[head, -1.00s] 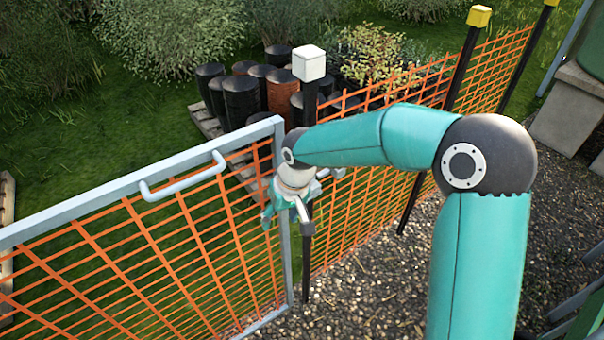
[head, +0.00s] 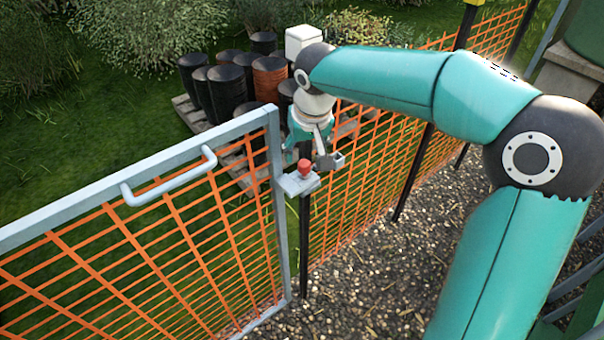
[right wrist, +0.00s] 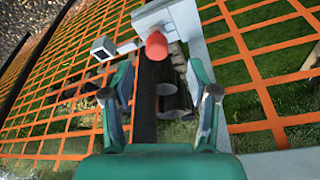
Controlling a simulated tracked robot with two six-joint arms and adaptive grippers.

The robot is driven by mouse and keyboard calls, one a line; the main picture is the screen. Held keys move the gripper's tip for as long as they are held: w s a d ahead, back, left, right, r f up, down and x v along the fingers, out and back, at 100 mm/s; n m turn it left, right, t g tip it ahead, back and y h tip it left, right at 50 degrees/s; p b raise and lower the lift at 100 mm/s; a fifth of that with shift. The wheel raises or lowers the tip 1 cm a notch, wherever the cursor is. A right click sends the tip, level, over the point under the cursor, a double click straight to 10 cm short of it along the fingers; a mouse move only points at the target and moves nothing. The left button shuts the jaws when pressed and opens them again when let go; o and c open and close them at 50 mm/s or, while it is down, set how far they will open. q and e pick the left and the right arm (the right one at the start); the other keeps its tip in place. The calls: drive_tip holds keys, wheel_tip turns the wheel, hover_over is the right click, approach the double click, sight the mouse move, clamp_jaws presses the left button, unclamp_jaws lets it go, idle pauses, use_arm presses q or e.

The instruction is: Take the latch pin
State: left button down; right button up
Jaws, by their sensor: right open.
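The latch pin shows as a red knob (head: 305,169) standing on a grey latch plate (head: 292,186) at the gate's upper right corner. In the right wrist view the red knob (right wrist: 157,46) is ahead of my fingers and roughly centred between them, with the plate (right wrist: 178,18) behind it. My right gripper (head: 310,150) is close to the knob, just above and behind it in the head view. In the right wrist view my right gripper (right wrist: 160,95) is open with nothing between its fingers. My left gripper is not in view.
The grey gate frame (head: 150,165) with orange mesh fills the left. Orange fence runs right. Dark tubes (head: 228,88) stand on a pallet behind.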

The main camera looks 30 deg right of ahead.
sight(304, 163)
drive_tip(key=shift+x, duration=3.2)
drive_tip(key=shift+s+d, duration=0.15)
clamp_jaws()
